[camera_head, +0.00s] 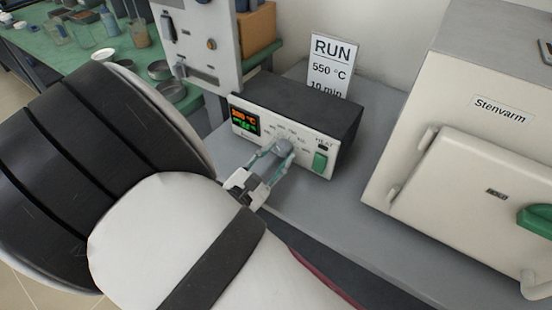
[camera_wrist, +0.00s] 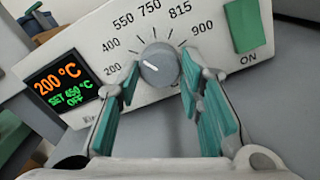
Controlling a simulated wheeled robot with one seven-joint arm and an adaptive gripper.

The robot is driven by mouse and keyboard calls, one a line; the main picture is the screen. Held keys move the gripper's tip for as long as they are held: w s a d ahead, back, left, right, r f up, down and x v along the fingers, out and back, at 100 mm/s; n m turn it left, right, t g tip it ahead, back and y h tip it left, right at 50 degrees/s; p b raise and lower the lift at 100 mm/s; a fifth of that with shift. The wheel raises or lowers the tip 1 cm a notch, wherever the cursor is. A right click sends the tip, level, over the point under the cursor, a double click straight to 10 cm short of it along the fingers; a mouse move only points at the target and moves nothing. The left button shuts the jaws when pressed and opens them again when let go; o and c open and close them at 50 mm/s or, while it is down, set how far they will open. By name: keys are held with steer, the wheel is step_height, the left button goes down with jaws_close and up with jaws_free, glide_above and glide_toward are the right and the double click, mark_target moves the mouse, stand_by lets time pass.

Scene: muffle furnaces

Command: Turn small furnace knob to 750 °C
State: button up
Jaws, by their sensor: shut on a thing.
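The grey round knob (camera_wrist: 160,65) sits on the white panel of the control box (camera_head: 304,110). Its white mark points up and left, toward the low side of the dial near 400. The dial numbers run from 200 to 900, with 750 above the knob. The display (camera_wrist: 60,87) shows 200 °C in orange and, in green, a set value that looks like 450 °C, with OFF. My gripper (camera_head: 280,149) is at the panel, its teal fingertips on either side of the knob, shut on it. In the head view the gripper hides the knob.
A green switch (camera_head: 320,161) marked ON is right of the dial. A card (camera_head: 330,66) reading RUN 550 °C 10 min stands behind the box. A large cream furnace (camera_head: 440,170) labelled Stenvarm stands to the right. Grey bench (camera_head: 350,215) is clear in front.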

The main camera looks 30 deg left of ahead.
steer(key=m+b, duration=0.4)
steer(key=m, duration=0.1)
steer(key=shift+f+b, duration=0.2)
steer(key=shift+b, duration=0.2)
steer(key=m+b, duration=0.3)
steer(key=shift+r+m, duration=0.1)
steer(key=shift+m, duration=0.3)
steer(key=shift+b, duration=0.45)
steer(key=o, duration=1.2)
steer(key=shift+r, duration=0.1)
steer(key=shift+c, duration=0.2)
steer(key=shift+p, duration=0.3)
